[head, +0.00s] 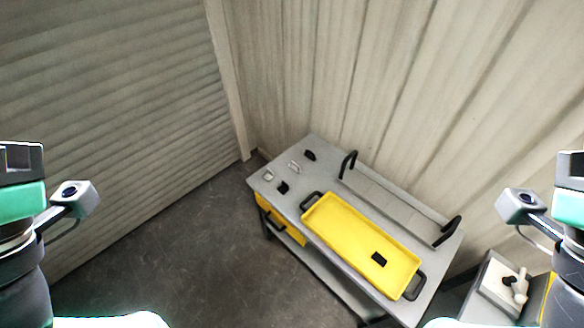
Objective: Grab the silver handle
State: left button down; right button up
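Two small pale silver-grey pieces lie at the left end of a grey metal table. One silver piece (268,175) is near the left corner, and the other silver piece (293,167) is a little to its right. They are too small to tell which one is a handle. Black pieces lie beside them, one black piece (283,187) in front and another black piece (309,156) behind. Parts of my arms show at the left and right picture edges, far from the table. The fingers of both grippers are out of view.
A yellow tray (335,221) with black end handles lies on the table (316,180), with a small black block (379,259) in it. A grey tray (385,203) with upright black handles is behind. A pale box (494,285) stands at right. Floor at left is clear.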

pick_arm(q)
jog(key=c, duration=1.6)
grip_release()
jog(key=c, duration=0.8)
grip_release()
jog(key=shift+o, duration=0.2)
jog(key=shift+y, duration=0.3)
